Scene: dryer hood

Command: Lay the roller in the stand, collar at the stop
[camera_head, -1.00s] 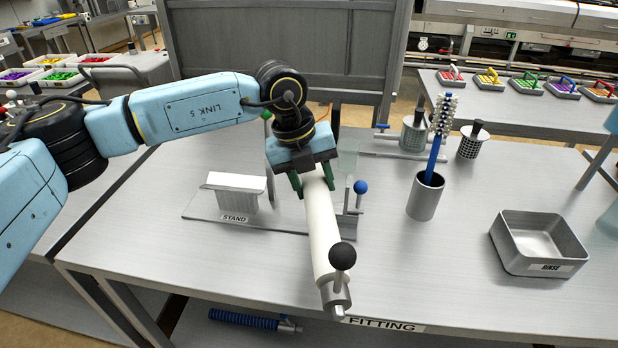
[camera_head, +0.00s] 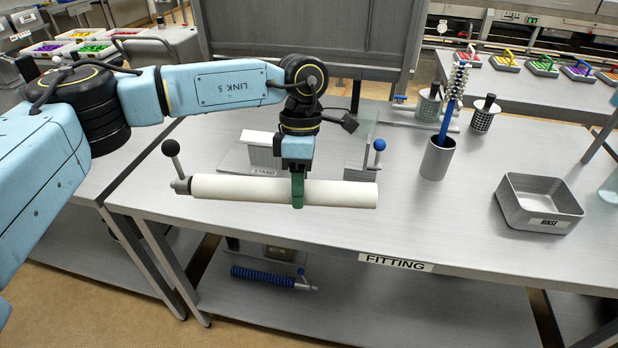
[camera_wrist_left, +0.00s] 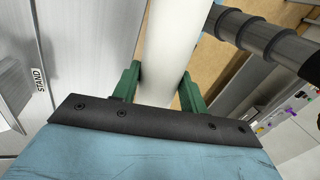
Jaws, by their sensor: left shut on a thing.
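The white roller (camera_head: 245,189) is held level in the air, running left to right in front of the stand. A grey collar with a black-knobbed lever (camera_head: 171,150) is at its left end. My left gripper (camera_head: 297,192) is shut around its middle with green fingers; in the left wrist view the roller (camera_wrist_left: 172,50) passes between the fingers (camera_wrist_left: 158,88). The stand (camera_head: 262,155) is behind it on the fitting table, with a left support block and a right support beside a blue-knobbed lever (camera_head: 379,146). The roller hides part of the stand. My right gripper is not in view.
A grey cup (camera_head: 437,160) with a blue-handled brush stands right of the stand. A rinse tray (camera_head: 538,203) is farther right. Small basket containers (camera_head: 428,105) stand behind. The table front (camera_head: 420,235) is bare. A blue ribbed roller (camera_head: 263,277) lies on the lower shelf.

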